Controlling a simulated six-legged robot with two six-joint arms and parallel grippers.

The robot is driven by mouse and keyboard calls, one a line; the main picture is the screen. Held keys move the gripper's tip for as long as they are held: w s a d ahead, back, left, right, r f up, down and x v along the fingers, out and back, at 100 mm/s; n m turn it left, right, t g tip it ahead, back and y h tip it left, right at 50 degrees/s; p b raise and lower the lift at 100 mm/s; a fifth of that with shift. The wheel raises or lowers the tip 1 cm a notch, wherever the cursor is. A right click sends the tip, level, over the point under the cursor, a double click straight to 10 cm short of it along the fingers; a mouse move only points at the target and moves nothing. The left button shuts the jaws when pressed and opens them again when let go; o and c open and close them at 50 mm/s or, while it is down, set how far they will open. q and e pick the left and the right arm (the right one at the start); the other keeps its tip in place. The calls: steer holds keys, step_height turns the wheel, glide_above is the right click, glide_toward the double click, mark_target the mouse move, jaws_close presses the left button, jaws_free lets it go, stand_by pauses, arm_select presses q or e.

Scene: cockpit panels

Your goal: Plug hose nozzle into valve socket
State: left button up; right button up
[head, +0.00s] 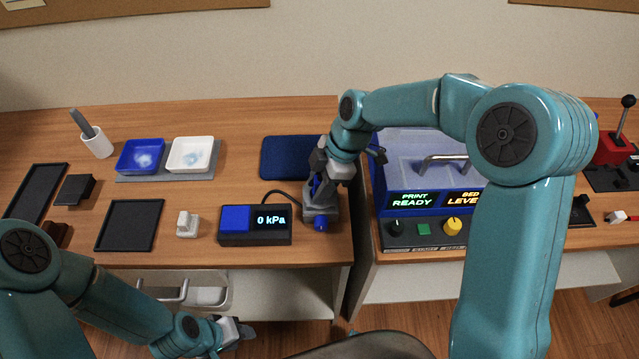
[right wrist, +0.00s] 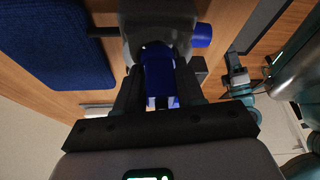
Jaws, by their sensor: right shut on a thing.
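A grey valve block (head: 322,208) with a blue knob (head: 320,224) on its front stands on the table, right of the gauge box. My right gripper (head: 320,178) is directly above it, pointing down. In the right wrist view my right gripper (right wrist: 160,92) is shut on a blue hose nozzle (right wrist: 160,70). The nozzle's far end meets the dark opening of the grey valve block (right wrist: 150,18); I cannot tell how deep it sits. The blue knob (right wrist: 202,35) shows beside it. My left gripper (head: 235,332) is low at the table's front, its jaws unclear.
A gauge box (head: 236,226) reading "0 kPa" stands left of the valve, with a black cable behind it. A dark blue mat (head: 287,157) lies behind. A printer-like box (head: 410,200) stands right, across a gap between tables. A black tray (head: 128,226) lies left.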

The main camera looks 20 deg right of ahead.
stand_by(0.6)
steer(key=shift+s+f+b, duration=0.1)
steer(key=shift+f+b, duration=0.2)
steer(key=shift+b, duration=0.2)
